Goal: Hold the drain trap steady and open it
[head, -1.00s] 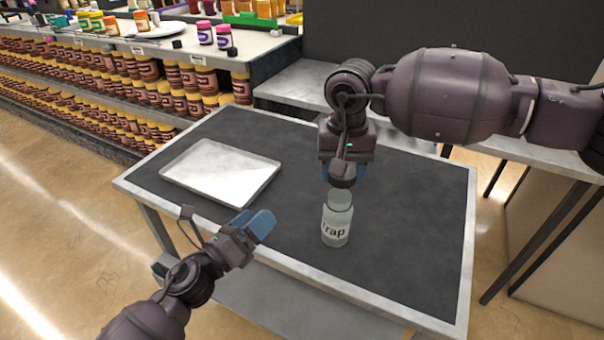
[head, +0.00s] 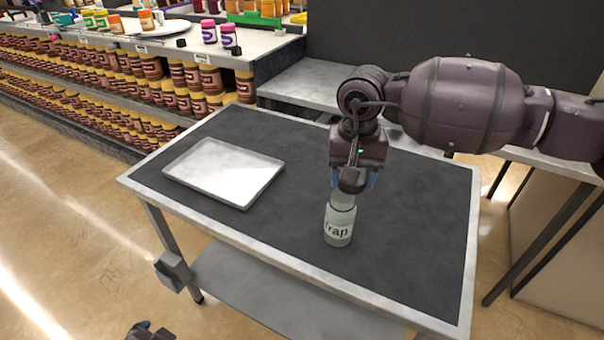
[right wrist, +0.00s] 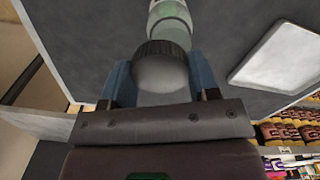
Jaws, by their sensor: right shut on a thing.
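The drain trap is a clear, pale green bottle (head: 339,224) with a "trap" label, upright on the dark table top. My right gripper (head: 352,186) is above it, pointing down, with its blue fingers around the top. In the right wrist view, the fingers are shut on the trap's dark ribbed cap (right wrist: 163,66). The bottle body (right wrist: 171,15) shows just beyond the cap. In the head view my gripper hides most of the cap, and I cannot tell whether it is loosened. My left gripper is out of view; only a dark part of my left arm shows at the bottom edge.
An empty metal tray (head: 273,180) lies on the left of the table (head: 420,240). It also shows in the right wrist view (right wrist: 262,80). The table's front and right are clear. Shelves of jars (head: 150,95) stand behind on the left.

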